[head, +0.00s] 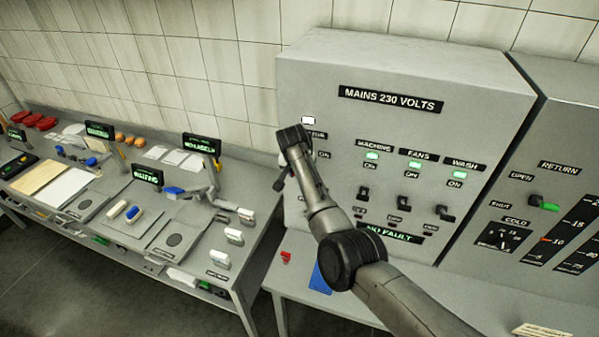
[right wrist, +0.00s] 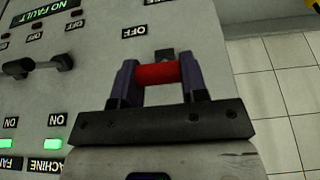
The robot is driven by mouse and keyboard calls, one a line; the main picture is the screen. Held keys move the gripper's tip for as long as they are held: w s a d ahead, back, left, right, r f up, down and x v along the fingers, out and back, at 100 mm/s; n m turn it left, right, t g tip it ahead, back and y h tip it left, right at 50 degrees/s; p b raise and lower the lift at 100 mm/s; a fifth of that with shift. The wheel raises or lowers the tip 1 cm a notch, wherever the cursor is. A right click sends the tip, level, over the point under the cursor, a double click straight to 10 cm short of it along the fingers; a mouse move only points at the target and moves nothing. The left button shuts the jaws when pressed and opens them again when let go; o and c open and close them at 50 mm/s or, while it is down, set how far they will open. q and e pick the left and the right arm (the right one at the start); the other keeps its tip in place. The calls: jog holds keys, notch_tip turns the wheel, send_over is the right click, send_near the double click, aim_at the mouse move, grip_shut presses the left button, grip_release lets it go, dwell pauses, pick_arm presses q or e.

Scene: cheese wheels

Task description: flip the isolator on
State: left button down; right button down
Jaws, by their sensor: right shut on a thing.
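The isolator's red handle (right wrist: 158,74) shows in the right wrist view. My right gripper (right wrist: 160,84) is shut on it, with one dark finger at each end of the red bar. An OFF label (right wrist: 134,32) is close to the handle in that upside-down view. In the head view my right arm reaches to the left part of the grey mains panel (head: 330,75) and hides the handle and most of the isolator label. The lamp (head: 308,120) above that label looks white, not green. My left gripper is in neither view.
Machine (head: 363,192), fans (head: 404,201) and wash (head: 445,213) switches sit to the right, beneath green lamps. A NO FAULT sign (head: 394,233) is below them. A bench with trays and small signs (head: 99,130) runs along the left wall. A blue card (head: 320,279) lies below the panel.

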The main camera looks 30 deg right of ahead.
dwell(0.3)
jog(key=c, duration=0.6)
grip_release()
jog(key=shift+c, duration=0.2)
jog(key=b+v, duration=0.3)
jog(key=v, duration=1)
jog(key=shift+r, duration=0.4)
jog(key=shift+a, duration=0.1)
